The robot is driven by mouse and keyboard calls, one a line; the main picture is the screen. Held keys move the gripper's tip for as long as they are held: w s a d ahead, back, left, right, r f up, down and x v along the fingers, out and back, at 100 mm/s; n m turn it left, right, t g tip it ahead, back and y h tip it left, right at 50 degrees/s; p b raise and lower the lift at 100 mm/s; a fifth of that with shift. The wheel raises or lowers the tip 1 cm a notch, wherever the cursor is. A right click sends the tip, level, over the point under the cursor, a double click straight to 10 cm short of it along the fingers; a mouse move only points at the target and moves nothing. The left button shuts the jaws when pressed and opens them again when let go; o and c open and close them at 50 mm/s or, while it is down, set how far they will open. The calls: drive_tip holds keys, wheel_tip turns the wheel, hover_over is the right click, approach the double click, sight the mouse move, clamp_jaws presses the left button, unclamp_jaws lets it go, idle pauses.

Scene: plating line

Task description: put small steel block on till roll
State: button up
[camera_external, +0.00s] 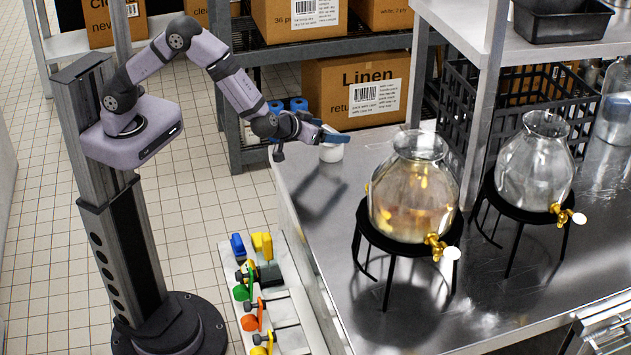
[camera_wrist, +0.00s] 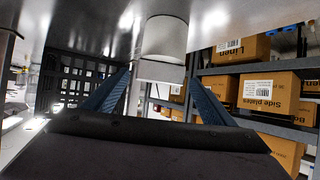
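The till roll (camera_external: 331,154) is a short white cylinder upright on the steel counter, near its far left corner. In the wrist view the till roll (camera_wrist: 165,38) hangs from the counter at the top, as that picture is turned over. The small steel block (camera_wrist: 160,72) is a grey slab against the roll's upper end, seemingly resting on it. My gripper (camera_wrist: 161,76) has its blue fingers either side of the block, with narrow gaps showing. In the external view my gripper (camera_external: 333,137) is just above the roll and hides the block.
Two glass dispensers (camera_external: 413,195) (camera_external: 535,165) on black stands fill the counter's right part. A black crate (camera_external: 470,110) stands behind them. Cardboard boxes (camera_external: 355,88) sit on shelving beyond the counter. The counter's left front is clear.

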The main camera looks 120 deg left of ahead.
drive_tip(key=shift+d+r, duration=0.35)
drive_tip(key=shift+d, duration=0.05)
drive_tip(key=b+v, duration=0.1)
drive_tip(key=v, duration=1)
drive_tip(key=shift+d, duration=0.1)
